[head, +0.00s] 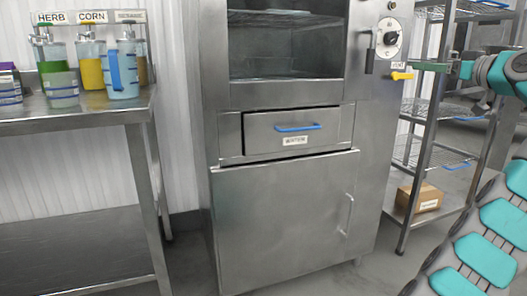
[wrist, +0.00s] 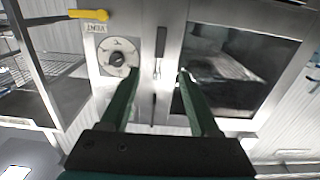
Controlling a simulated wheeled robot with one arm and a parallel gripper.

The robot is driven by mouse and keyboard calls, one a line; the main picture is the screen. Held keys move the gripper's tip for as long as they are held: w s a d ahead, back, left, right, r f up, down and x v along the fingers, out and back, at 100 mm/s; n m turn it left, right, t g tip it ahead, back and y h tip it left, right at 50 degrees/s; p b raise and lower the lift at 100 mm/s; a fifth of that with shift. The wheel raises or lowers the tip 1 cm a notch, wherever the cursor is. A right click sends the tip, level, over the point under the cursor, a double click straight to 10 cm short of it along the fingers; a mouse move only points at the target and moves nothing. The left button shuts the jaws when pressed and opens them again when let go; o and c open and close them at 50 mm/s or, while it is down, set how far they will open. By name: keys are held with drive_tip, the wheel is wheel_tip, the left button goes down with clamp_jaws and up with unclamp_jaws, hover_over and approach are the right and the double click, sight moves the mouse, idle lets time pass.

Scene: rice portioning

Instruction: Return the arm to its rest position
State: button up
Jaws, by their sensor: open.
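My gripper (head: 426,66) is at the upper right in the head view, beside the steel oven's right front edge, just right of the yellow vent lever (head: 402,76). In the wrist view my gripper (wrist: 159,73) has two green fingers spread apart, with nothing between them. They point toward the oven front, where the dial (wrist: 118,58) and the upright door handle (wrist: 161,62) show. The yellow lever (wrist: 88,14) shows at the top left there. My teal and grey arm comes in from the right in the head view.
The steel oven (head: 290,215) stands in the middle, its doors and drawer (head: 299,132) looking shut. A wire rack (head: 425,150) with a cardboard box (head: 418,200) stands at right. A steel table (head: 75,115) at left holds several cups and dispensers.

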drive_tip(key=a+f+m+g+y+p, duration=0.1)
drive_tip(key=a+f+g+y, duration=0.15)
drive_tip(key=a, duration=0.65)
drive_tip(key=a+f+m+g+y+p, duration=0.15)
drive_tip(key=a+g, duration=0.25)
drive_tip(key=a, duration=0.5)
drive_tip(key=s+a+f+g+h+p, duration=0.15)
drive_tip(key=s+a+f+g, duration=0.35)
drive_tip(key=s+a+f, duration=0.65)
drive_tip(key=s+a+f+g+h, duration=0.3)
drive_tip(key=s+a+f, duration=0.2)
drive_tip(key=s+f, duration=0.35)
drive_tip(key=s+d+f+g+h, duration=0.1)
drive_tip(key=s+d+f+h, duration=0.1)
drive_tip(key=s+f, duration=0.3)
drive_tip(key=s+d+f+m+g+h+p, duration=0.1)
drive_tip(key=s+f, duration=0.5)
drive_tip(key=s, duration=0.8)
drive_tip(key=s+d+f+g+h+p, duration=0.1)
drive_tip(key=s+d+f+g+h, duration=0.1)
drive_tip(key=s+d+f, duration=0.3)
drive_tip(key=s+f, duration=0.1)
drive_tip(key=s, duration=0.3)
drive_tip(key=shift+s+f+m+h, duration=0.2)
drive_tip(key=shift+s+m+h, duration=0.15)
drive_tip(key=shift+s, duration=0.05)
